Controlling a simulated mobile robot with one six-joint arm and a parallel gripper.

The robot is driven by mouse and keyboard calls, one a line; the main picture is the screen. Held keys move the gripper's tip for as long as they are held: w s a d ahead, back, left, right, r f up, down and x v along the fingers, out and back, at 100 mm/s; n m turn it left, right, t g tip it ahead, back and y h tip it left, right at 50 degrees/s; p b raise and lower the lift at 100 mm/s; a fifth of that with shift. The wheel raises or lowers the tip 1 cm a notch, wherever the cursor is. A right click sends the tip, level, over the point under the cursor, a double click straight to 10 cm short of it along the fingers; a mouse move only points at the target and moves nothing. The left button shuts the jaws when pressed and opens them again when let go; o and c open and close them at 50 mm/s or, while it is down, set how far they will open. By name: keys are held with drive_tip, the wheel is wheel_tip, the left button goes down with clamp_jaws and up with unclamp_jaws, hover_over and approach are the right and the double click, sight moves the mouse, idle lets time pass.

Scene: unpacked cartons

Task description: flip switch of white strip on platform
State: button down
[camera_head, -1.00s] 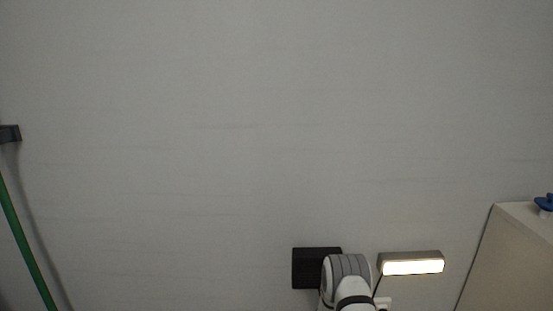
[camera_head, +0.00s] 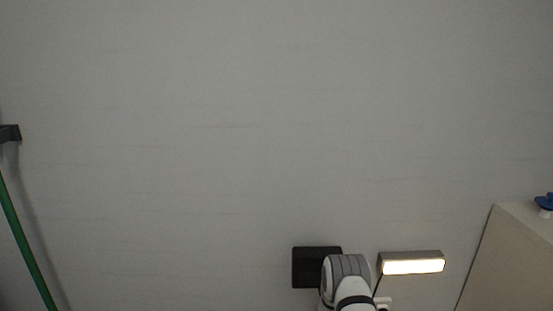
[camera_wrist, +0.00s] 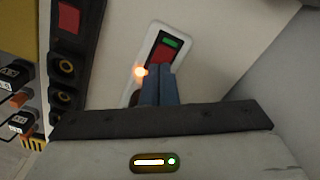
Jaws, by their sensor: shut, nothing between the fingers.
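In the wrist view, a white strip (camera_wrist: 133,86) holds a black-framed rocker switch (camera_wrist: 166,49) with a red face and a green mark at its upper end. My gripper (camera_wrist: 161,68) is shut and empty. Its blue-grey fingertips are at the lower end of the switch and cover part of it; whether they touch it I cannot tell. A small orange light (camera_wrist: 140,72) glows just left of the fingertips. In the head view my arm hides most of that area, and my gripper is not visible there.
A dark strip with round sockets (camera_wrist: 65,67) and a red square lies left of the white strip, with black-and-grey blocks (camera_wrist: 17,76) beyond. In the head view, a lit lamp (camera_head: 412,266) and a black panel (camera_head: 308,267) flank my arm. A pale box (camera_head: 515,255) stands right.

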drive_tip(key=shift+f+b, duration=0.55)
drive_tip(key=shift+f, duration=0.2)
drive_tip(key=shift+r, duration=0.2)
drive_tip(key=shift+r+p, duration=2.05)
drive_tip(key=shift+r, duration=1.35)
drive_tip(key=shift+f, duration=0.1)
